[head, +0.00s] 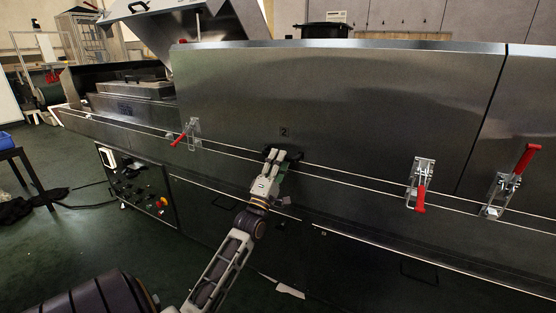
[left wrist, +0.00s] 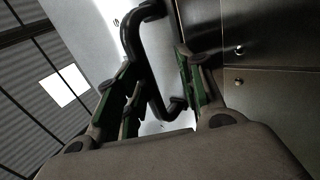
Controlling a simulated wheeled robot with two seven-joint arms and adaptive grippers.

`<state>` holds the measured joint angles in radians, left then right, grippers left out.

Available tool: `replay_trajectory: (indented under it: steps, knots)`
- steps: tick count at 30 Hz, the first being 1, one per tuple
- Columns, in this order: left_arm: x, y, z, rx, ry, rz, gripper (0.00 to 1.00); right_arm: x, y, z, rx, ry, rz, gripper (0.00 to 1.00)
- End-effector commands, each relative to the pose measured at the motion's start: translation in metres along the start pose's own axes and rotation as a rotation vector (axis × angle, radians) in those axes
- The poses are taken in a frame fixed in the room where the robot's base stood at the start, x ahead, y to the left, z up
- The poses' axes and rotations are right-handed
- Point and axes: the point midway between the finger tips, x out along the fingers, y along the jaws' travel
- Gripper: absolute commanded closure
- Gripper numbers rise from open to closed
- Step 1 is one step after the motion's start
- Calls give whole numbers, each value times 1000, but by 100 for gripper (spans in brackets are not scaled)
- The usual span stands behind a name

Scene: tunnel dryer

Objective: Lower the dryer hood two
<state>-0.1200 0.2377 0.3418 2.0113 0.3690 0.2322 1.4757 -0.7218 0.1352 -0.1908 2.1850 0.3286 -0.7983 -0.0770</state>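Dryer hood two (head: 330,100) is the large steel cover marked "2" in the middle of the head view. It looks down, its lower edge along the rail of the dryer body. Its black handle (head: 294,153) is partly hidden by my left gripper (head: 273,153). In the left wrist view the handle (left wrist: 152,85) passes between the green-padded fingers of my left gripper (left wrist: 157,60). The fingers stand apart, with gaps visible beside the bar. I cannot tell whether one finger touches it. My right gripper is not in view.
Red-handled latches sit along the rail: one at left (head: 183,136), one right of the handle (head: 421,185), one at far right (head: 513,177). Another hood (head: 210,30) stands raised at left. A control panel (head: 135,185) is on the dryer's lower left; a dark table (head: 20,165) stands farther left.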

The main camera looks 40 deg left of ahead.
Motion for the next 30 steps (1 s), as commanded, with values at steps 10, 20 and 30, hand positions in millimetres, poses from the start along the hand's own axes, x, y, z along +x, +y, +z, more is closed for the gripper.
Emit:
replay_trajectory:
  steps: [10,20,30]
  knots:
    - [1,2,-1,0,1,3,65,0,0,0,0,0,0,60]
    - [1,4,-1,1,1,8,65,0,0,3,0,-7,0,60]
    - [-14,3,-1,1,1,7,65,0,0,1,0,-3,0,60]
